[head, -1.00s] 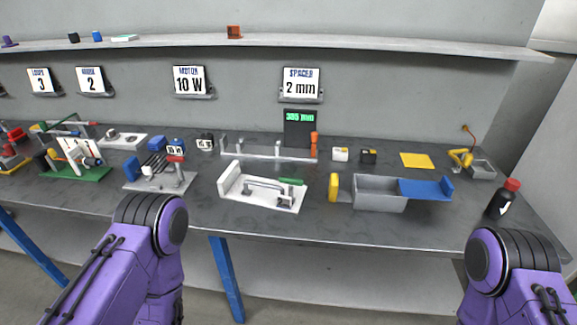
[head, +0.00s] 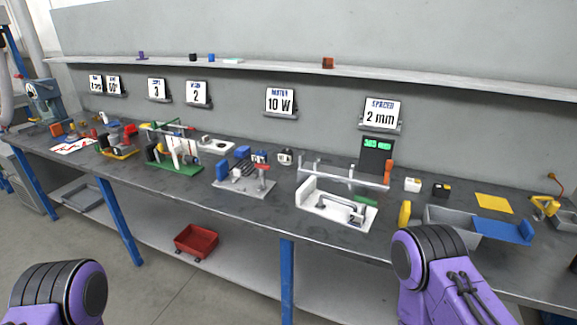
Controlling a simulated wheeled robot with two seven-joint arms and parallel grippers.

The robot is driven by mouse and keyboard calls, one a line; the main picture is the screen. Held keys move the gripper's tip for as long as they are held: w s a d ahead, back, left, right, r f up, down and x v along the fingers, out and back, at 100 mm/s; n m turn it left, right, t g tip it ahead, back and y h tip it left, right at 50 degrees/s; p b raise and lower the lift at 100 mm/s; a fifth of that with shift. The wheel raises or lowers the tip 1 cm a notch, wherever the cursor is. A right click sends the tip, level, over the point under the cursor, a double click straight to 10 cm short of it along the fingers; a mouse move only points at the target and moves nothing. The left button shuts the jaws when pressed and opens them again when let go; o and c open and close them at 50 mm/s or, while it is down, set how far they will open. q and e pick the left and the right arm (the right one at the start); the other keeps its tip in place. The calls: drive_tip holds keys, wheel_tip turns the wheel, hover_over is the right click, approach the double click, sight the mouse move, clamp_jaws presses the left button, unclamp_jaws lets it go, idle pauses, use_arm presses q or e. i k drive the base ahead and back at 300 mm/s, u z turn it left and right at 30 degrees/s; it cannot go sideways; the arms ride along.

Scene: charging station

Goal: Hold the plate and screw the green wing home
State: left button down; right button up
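A small green piece (head: 366,200), possibly the green wing, sits at the back right of a white plate (head: 312,207) on the bench. The white plate has an upright white end block on its left and a grey bar handle along it. I cannot tell how the green piece is fixed. A grey plate (head: 240,188) with blue blocks and a red-tipped part lies to its left. Purple links of my two arms show at the bottom left and lower right; neither gripper is in view.
A green base (head: 175,168) with white and red parts stands further left. A grey tray (head: 450,214) with a blue flap (head: 508,232) lies at right, partly behind my arm. A red bin (head: 196,241) is on the lower shelf. The bench's front strip is mostly clear.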

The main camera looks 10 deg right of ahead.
sight(365, 201)
drive_tip(key=u, duration=0.75)
drive_tip(key=i, duration=1.15)
drive_tip(key=z, duration=0.75)
